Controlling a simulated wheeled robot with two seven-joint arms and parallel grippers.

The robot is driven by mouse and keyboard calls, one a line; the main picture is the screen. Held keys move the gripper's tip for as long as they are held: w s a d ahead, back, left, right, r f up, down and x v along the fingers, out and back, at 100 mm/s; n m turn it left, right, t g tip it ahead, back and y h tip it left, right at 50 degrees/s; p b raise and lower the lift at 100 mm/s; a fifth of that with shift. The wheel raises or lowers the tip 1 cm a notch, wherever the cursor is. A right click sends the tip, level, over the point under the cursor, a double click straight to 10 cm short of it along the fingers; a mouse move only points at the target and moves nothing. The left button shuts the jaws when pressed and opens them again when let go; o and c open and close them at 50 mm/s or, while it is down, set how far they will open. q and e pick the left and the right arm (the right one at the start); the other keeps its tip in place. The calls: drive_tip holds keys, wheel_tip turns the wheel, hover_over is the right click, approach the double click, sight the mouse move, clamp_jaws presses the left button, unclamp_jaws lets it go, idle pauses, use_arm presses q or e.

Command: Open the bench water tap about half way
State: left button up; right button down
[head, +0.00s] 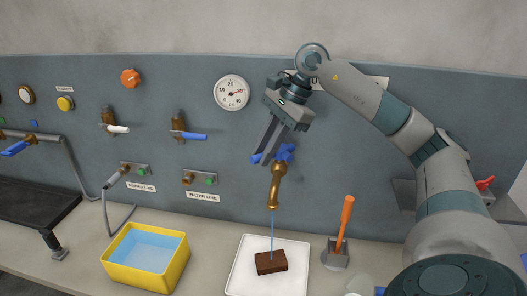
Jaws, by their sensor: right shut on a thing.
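The bench water tap (278,184) is a brass spout on the grey-blue panel with a blue handle (286,152) on top. A thin blue stream of water (272,228) runs straight down from its mouth. My right gripper (264,157) reaches down from the upper right and is shut on the blue handle; its fingers hide part of the handle. Below, a dark brown block (271,262) lies on a white tray (240,278), under the stream. My left gripper is out of view.
A yellow tub of water (117,277) stands left of the tray. An orange-handled lever (346,218) stands right of it. Two other valves, with a white handle (118,129) and a blue handle (193,136), and a round gauge (232,93) are on the panel.

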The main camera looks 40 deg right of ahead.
idle(0.3)
drive_tip(key=c, duration=1.6)
unclamp_jaws()
drive_tip(key=shift+c, duration=0.2)
drive_tip(key=shift+r, duration=0.15)
drive_tip(key=shift+r+b, duration=0.35)
drive_tip(key=shift+r, duration=1.35)
drive_tip(key=s+d+r+b, duration=0.3)
drive_tip(key=s+r, duration=0.4)
drive_tip(key=s, duration=0.4)
drive_tip(key=shift+d+r+b, duration=0.15)
drive_tip(key=shift+d+b, duration=0.15)
drive_tip(key=shift+d, duration=0.1)
